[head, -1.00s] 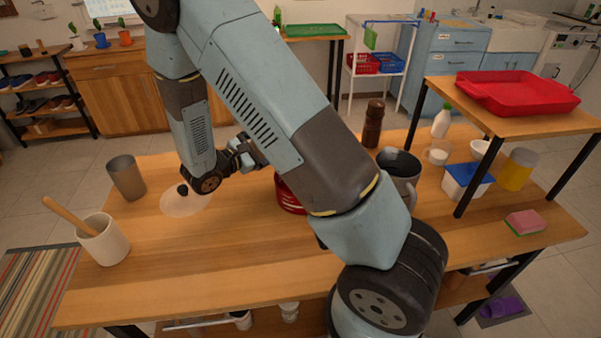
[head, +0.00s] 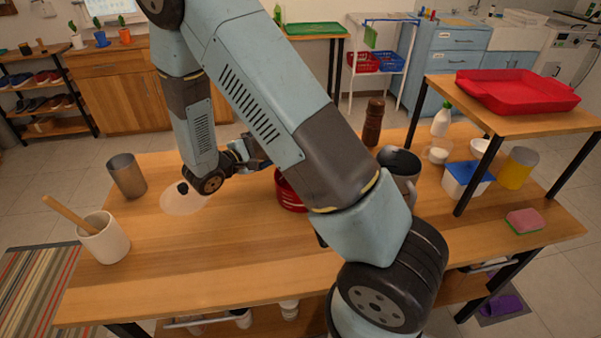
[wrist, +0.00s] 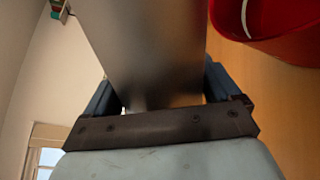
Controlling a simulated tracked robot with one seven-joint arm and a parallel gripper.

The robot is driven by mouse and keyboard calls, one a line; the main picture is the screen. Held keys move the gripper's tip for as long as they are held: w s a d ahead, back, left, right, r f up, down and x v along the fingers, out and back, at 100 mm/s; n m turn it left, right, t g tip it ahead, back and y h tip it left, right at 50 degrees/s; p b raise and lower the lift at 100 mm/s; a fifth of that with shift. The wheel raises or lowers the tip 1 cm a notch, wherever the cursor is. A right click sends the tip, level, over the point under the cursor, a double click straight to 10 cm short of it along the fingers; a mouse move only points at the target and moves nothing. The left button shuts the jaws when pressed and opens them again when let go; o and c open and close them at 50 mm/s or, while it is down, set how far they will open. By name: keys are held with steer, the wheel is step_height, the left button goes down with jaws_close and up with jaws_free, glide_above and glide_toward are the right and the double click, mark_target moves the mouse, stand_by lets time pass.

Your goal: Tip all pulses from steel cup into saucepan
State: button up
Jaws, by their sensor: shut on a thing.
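My gripper (wrist: 160,88) is shut on a grey steel cup (wrist: 145,45), which fills the middle of the wrist view. The cup's mouth and any pulses in it are out of sight. In the head view my gripper (head: 254,153) is partly hidden by my arm, and the held cup cannot be made out. The red saucepan (head: 289,194) stands on the table just right of my gripper, mostly hidden behind my arm. Its red wall also shows in the wrist view (wrist: 285,45), to the right of the cup and apart from it.
A metal tumbler (head: 127,176) and a white crock with a wooden tool (head: 105,240) stand at the left. A clear domed lid (head: 185,198) lies near my wrist. A grey jug (head: 402,165) and brown mill (head: 374,122) stand right of the saucepan. The front table is clear.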

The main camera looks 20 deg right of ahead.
steer(key=shift+r+m+p, duration=0.65)
steer(key=shift+r+m, duration=0.35)
stand_by(0.3)
steer(key=shift+s+d+r+m+t+y+p, duration=0.35)
steer(key=shift+s+d+r+m, duration=0.1)
steer(key=shift+s+r+m, duration=0.35)
stand_by(0.4)
steer(key=shift+s+d+r+m+p, duration=0.15)
steer(key=shift+r+m+p, duration=0.2)
steer(key=shift+r+m, duration=0.4)
stand_by(0.3)
steer(key=shift+s+d+r+m+t+p, duration=0.2)
steer(key=shift+s+r+m+p, duration=0.1)
steer(key=shift+r+m, duration=0.3)
steer(key=shift+s+d+r+m+t+p, duration=0.15)
steer(key=shift+s+r+m+p, duration=0.1)
steer(key=shift+r+m, duration=0.3)
stand_by(0.6)
steer(key=shift+s+d+r+m+t+y+p, duration=0.15)
steer(key=shift+s+d+r+m+p, duration=0.1)
steer(key=shift+s+r+m+p, duration=0.4)
steer(key=shift+s+d+r+m+t+y+p, duration=0.15)
steer(key=shift+s+d+r+m+p, duration=0.2)
steer(key=shift+m, duration=0.5)
stand_by(1.2)
